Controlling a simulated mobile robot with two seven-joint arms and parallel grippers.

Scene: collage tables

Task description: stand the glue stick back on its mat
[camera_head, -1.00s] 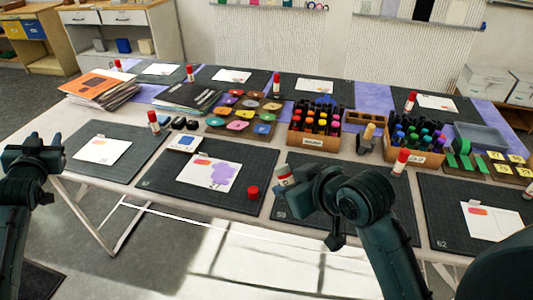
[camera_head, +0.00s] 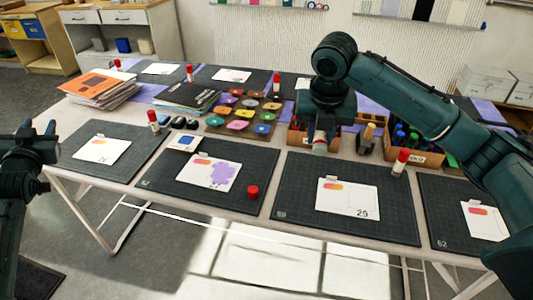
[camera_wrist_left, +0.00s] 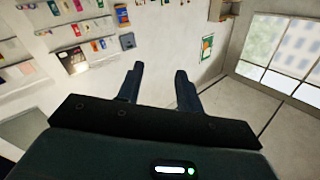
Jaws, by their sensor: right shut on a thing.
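My right gripper (camera_head: 322,132) points down above the back edge of a dark mat (camera_head: 290,190) with a card marked 29. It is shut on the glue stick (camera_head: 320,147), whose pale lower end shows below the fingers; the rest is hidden. I cannot tell whether its end touches anything. A red cap (camera_head: 252,192) stands apart near the right edge of the mat (camera_head: 225,208) whose card has a purple patch. My left gripper (camera_head: 48,135) is at the far left, off the table; the left wrist view shows its fingers (camera_wrist_left: 159,74) apart and empty.
Another glue stick (camera_head: 400,162) stands at the right of the 29 mat, and one (camera_head: 153,122) by the left mat. Colored pieces lie on a brown board (camera_head: 215,120).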

